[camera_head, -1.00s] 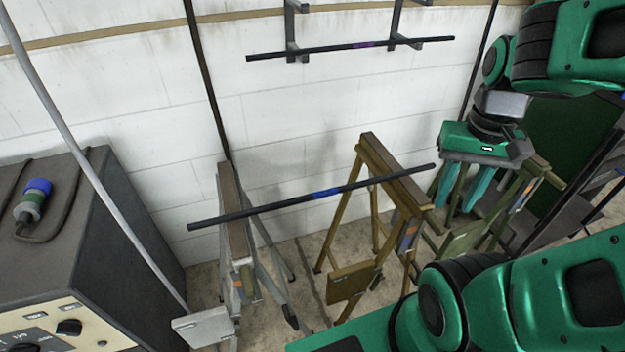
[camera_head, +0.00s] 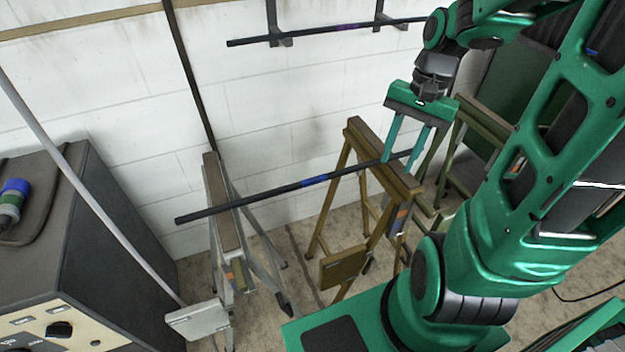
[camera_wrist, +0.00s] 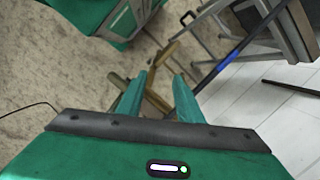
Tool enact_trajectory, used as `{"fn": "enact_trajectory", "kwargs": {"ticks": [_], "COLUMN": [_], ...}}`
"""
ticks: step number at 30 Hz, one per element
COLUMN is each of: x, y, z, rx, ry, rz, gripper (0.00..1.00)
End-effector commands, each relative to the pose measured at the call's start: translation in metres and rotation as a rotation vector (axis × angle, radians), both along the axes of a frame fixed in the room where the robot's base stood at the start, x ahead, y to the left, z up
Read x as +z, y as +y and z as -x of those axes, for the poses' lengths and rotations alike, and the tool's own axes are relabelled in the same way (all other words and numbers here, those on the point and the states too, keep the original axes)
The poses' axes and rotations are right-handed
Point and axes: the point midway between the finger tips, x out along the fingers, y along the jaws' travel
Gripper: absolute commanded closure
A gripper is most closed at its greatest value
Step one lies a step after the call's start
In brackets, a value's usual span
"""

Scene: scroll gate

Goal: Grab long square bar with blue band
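The long dark square bar (camera_head: 262,193) with a blue band (camera_head: 315,181) lies across two trestles, its left end overhanging. My gripper (camera_head: 400,165) points down at the bar's right end, with its two teal fingers apart and nothing seen held. In the head view, the bar's right end overlaps the fingers. In the wrist view, the bar with its blue band (camera_wrist: 229,60) slants down to beside the right finger of my gripper (camera_wrist: 160,76). I cannot tell whether the bar touches a finger.
A grey trestle (camera_head: 226,215) and a brown trestle (camera_head: 385,165) bear the bar. Another dark bar (camera_head: 300,33), with a purple band, rests on wall brackets behind. A machine cabinet (camera_head: 110,240) stands at left, with a slanting grey pole (camera_head: 90,200) in front. Another trestle (camera_head: 484,118) stands at right.

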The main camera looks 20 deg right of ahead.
Motion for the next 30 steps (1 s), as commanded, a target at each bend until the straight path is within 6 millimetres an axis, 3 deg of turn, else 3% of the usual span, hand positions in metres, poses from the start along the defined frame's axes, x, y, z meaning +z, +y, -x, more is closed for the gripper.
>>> {"fn": "enact_trajectory", "kwargs": {"ticks": [9, 15, 23, 30], "x": [-0.034, -0.037, -0.036, -0.060], "y": [0.032, 0.046, 0.056, 0.080], "z": [-0.077, -0.108, -0.122, -0.122], "rx": [-0.340, -0.504, -0.583, -0.584], "ry": [0.122, 0.204, 0.255, 0.258], "rz": [-0.293, -0.471, -0.567, -0.568], "gripper": [0.67, 0.67, 0.67, 0.67]}}
